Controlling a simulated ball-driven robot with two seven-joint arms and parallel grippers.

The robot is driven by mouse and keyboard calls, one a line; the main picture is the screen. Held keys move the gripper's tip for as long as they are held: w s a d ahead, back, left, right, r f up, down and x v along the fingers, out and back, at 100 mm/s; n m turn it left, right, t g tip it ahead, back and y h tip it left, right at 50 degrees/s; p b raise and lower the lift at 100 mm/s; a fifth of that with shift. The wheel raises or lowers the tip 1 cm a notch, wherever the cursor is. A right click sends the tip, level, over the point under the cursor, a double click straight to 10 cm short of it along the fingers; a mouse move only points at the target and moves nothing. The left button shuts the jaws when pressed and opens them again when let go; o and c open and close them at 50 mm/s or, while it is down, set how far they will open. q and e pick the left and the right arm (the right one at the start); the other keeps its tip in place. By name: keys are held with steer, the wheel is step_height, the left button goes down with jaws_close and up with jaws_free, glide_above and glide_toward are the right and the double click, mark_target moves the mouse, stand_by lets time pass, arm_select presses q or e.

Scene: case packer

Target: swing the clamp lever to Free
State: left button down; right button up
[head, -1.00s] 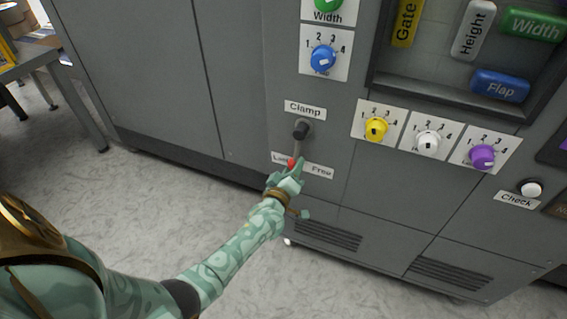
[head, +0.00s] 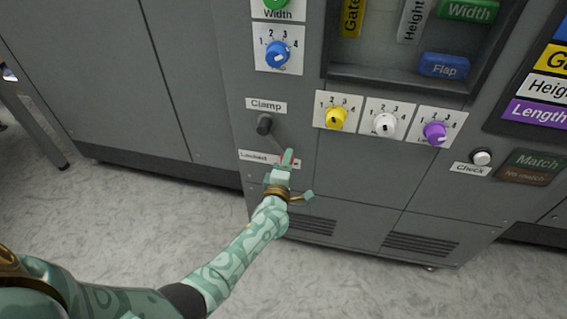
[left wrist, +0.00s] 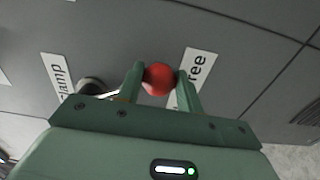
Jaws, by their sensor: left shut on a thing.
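The clamp lever has a dark round pivot (head: 264,124) below the Clamp label (head: 266,106). Its thin rod slants down and right from the pivot to a red knob, which shows clearly in the left wrist view (left wrist: 158,79). My left gripper (head: 286,160) is shut on the red knob, with one finger on each side of it. The Locked label (head: 258,157) is left of the gripper. The Free label (left wrist: 195,75) is right behind the knob in the left wrist view and mostly hidden by my gripper in the head view. My right gripper is not in view.
A blue dial (head: 277,54) is above the lever. Yellow (head: 336,119), white (head: 385,125) and purple (head: 435,133) dials are to the right. A white Check button (head: 482,157) is further right. The floor in front of the cabinet is clear.

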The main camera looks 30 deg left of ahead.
arm_select(q)
steer(key=shift+a+r, duration=0.1)
steer(key=shift+r, duration=0.15)
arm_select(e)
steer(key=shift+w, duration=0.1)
arm_select(q)
steer(key=c, duration=0.9)
jaws_free()
steer(key=shift+a, duration=0.1)
steer(key=shift+f, duration=0.1)
steer(key=shift+s, duration=0.1)
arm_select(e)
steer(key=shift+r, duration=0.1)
arm_select(q)
steer(key=p+v, duration=0.5)
steer(key=v, duration=1.1)
steer(key=shift+d, duration=0.25)
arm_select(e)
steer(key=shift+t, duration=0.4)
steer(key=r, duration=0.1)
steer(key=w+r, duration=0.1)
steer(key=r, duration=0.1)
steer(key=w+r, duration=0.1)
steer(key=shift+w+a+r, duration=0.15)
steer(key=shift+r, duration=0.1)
arm_select(q)
steer(key=shift+s, duration=0.1)
